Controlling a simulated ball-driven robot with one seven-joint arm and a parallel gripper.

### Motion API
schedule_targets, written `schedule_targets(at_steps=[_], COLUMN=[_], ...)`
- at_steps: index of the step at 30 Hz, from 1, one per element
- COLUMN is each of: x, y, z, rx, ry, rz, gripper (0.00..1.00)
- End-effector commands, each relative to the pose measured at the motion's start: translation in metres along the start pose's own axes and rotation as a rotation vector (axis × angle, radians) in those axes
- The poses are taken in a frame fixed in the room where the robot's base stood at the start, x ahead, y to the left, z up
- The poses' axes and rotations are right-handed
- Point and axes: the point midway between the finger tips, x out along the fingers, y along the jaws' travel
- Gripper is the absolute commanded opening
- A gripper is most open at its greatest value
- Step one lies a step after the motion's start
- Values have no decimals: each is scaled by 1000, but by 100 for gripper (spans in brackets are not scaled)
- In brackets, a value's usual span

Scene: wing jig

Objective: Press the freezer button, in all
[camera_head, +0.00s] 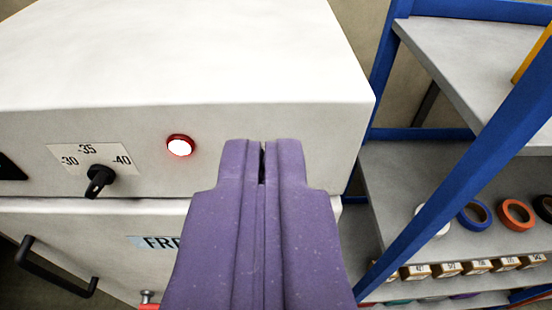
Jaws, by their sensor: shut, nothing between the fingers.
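The freezer (300,120) is a white box unit whose front panel fills the left and middle of the view. Its button (180,146) is round, white and glowing, with a red ring, on the upper front panel. My purple gripper (263,148) is shut and empty, pointing at the panel. Its tips appear to the right of the button, at about the same height in the picture. I cannot tell how far the tips are from the panel. A partly hidden label (155,242) reading "FR" sits on the front below.
A black dial knob (99,180) with a -30, -35, -40 scale is left of the button. A black handle (55,268) sticks out at lower left. A blue-framed shelf (455,178) with tape rolls and small boxes stands close on the right.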

Motion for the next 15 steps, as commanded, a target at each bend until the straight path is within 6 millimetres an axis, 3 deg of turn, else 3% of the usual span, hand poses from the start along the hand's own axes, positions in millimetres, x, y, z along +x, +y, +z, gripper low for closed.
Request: schedule_targets(at_steps=[4,7,11,15], x=[3,18,58,101], y=[0,-4,-12,-21], z=[-1,-3,0,25], rx=[5,32,121,274], ry=[-6,-32,-109,-223], rz=[-2,-14,-38,-37], gripper=[0,0,0,0])
